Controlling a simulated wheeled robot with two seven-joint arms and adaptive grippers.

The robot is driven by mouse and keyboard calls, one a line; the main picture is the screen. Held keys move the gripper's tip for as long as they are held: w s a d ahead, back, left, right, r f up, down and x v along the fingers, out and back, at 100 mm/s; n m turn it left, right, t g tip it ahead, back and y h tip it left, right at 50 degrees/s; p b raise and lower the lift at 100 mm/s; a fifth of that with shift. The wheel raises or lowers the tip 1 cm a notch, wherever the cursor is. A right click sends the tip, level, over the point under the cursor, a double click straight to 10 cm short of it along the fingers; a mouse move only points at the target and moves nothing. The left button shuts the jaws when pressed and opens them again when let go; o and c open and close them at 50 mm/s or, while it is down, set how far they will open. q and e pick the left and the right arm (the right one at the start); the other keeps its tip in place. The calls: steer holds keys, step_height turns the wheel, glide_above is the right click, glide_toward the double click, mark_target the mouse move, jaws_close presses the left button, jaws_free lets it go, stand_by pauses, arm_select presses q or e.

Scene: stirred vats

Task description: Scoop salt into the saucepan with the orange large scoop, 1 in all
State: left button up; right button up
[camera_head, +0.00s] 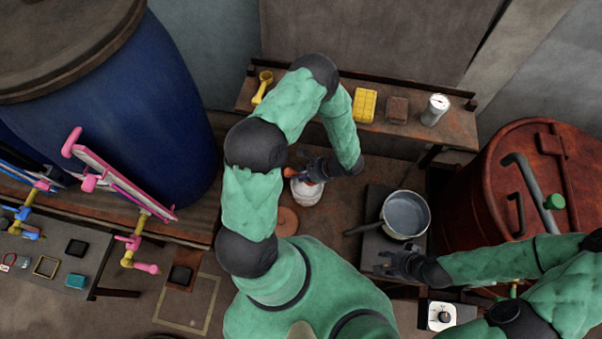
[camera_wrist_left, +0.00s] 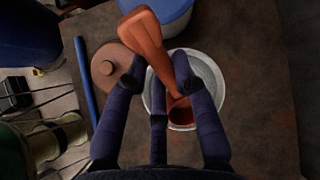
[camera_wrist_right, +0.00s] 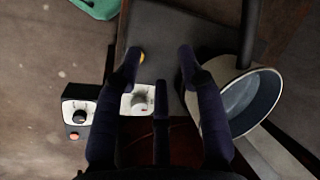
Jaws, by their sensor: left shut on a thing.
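The orange large scoop (camera_wrist_left: 151,38) is between the fingers of my left gripper (camera_wrist_left: 158,72), which is shut on its handle. Its bowl (camera_wrist_left: 180,112) hangs down over the pale round tub (camera_wrist_left: 215,82); how deep it sits and whether it holds salt cannot be told. In the head view my left gripper (camera_head: 318,170) is just above the tub (camera_head: 306,193), and part of the scoop (camera_head: 290,172) shows. The saucepan (camera_head: 408,215) stands on a dark plate, handle to the left; its inside looks empty. My right gripper (camera_head: 388,265) is open and empty, below the saucepan, which also shows in the right wrist view (camera_wrist_right: 250,98).
A brown knobbed lid (camera_wrist_left: 108,66) lies left of the tub. The back shelf holds a yellow scoop (camera_head: 263,86), a yellow block (camera_head: 365,105), a brown block (camera_head: 397,109) and a dial canister (camera_head: 435,109). A red drum (camera_head: 500,180) stands right of the saucepan.

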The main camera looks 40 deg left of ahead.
arm_select(q)
steer(key=shift+f+b, duration=0.55)
steer(key=shift+f, duration=0.35)
step_height(320, 180, down, 5)
steer(key=b, duration=0.4)
steer(key=shift+r+b, duration=0.2)
steer(key=shift+b, duration=0.1)
arm_select(e)
step_height(320, 180, down, 6)
